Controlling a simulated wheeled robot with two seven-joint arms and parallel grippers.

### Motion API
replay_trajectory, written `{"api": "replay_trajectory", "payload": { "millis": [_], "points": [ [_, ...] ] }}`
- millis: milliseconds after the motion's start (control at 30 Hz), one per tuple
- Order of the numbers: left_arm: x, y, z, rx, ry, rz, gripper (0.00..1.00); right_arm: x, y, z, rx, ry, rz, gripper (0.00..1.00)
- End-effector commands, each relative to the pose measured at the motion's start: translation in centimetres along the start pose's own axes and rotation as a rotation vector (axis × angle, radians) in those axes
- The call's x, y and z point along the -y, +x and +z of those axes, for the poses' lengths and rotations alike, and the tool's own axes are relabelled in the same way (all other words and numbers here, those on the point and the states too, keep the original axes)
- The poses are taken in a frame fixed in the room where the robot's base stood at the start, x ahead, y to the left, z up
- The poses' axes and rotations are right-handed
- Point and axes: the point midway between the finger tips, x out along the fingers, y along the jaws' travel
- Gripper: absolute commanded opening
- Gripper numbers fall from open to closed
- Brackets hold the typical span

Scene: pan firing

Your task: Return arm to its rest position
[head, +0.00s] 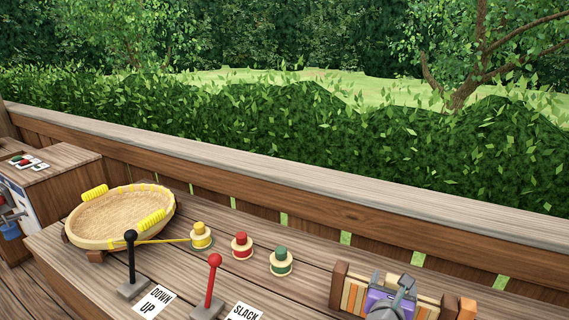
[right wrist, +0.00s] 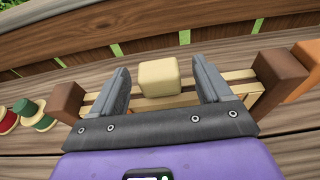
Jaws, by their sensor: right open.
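My right gripper (head: 402,284) is at the lower right of the head view, with a purple body and grey fingers, over a slatted wooden rack (head: 352,292). In the right wrist view the gripper (right wrist: 160,76) is open. A cream block (right wrist: 159,77) shows between its fingers, with a gap on each side. The block sits at the rack, which has brown end blocks (right wrist: 281,78). I cannot tell how far the fingertips are above the rack. My left gripper is not in view.
A round woven pan (head: 115,217) with yellow grips lies at the left of the bench. Yellow (head: 201,236), red (head: 242,245) and green (head: 281,261) spools stand mid-bench. A black-knobbed lever (head: 131,258) and a red-knobbed lever (head: 212,283) stand in front. A wooden railing (head: 300,178) runs behind.

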Motion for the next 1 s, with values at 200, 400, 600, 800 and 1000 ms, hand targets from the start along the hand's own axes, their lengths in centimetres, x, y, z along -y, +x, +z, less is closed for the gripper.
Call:
{"api": "replay_trajectory", "payload": {
  "millis": [200,400,600,800,1000],
  "points": [
    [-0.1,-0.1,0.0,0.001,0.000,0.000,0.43,0.0,2.8,0.5,0.000,-0.001,0.001,0.78],
    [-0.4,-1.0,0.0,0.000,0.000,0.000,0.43,0.0,2.5,1.2,0.000,0.000,0.001,0.78],
    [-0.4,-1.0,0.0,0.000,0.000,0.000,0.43,0.0,2.5,1.1,0.000,0.000,0.001,0.78],
    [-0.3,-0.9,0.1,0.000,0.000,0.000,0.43,0.0,2.5,1.1,0.000,0.000,0.001,0.78],
    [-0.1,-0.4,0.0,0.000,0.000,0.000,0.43,0.0,2.6,0.6,0.000,0.000,0.001,0.78]
  ]
}}
